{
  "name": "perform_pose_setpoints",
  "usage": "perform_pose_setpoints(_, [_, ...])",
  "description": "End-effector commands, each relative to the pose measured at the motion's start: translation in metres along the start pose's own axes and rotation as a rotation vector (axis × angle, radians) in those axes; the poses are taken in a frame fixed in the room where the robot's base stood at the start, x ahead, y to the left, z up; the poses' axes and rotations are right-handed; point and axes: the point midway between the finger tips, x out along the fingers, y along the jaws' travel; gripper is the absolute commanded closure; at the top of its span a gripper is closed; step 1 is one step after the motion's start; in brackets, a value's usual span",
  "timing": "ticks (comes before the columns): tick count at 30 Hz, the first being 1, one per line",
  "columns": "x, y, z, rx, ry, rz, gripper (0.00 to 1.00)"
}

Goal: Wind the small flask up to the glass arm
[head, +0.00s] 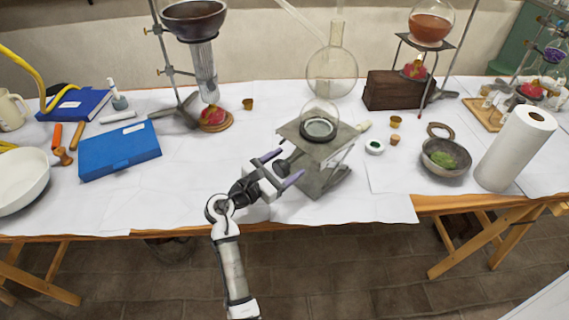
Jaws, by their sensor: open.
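A small clear round flask (320,113) sits on a dark ring on top of a grey lab jack (336,150). A larger clear round flask (332,72) with a long neck stands behind it. A slanting glass tube (299,17), perhaps the glass arm, runs in from the top edge near that neck; its lower end is hard to make out. My gripper (284,168) is open at the jack's left front side. A dark knob (282,165) on the jack shows between its fingers. I cannot tell whether the fingers touch it.
A blue box (119,150) lies to the left. A stand with a dark bowl (194,18) rises at the back left. To the right are a small white-rimmed dish (374,147), a stone bowl (445,158) and a paper roll (514,148). White cloth left of my gripper is clear.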

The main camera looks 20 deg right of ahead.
Motion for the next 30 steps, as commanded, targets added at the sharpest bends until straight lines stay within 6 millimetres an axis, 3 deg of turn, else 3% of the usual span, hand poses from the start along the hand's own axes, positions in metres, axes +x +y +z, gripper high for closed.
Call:
perform_pose_setpoints(5, [0.0000, 0.0000, 0.0000, 0.000, 0.000, 0.000, 0.32])
perform_pose_setpoints(15, [-0.0003, 0.0000, 0.0001, 0.000, 0.000, 0.000, 0.75])
perform_pose_setpoints(30, [-0.0001, -0.0011, -0.0008, 0.148, -0.001, -0.001, 0.75])
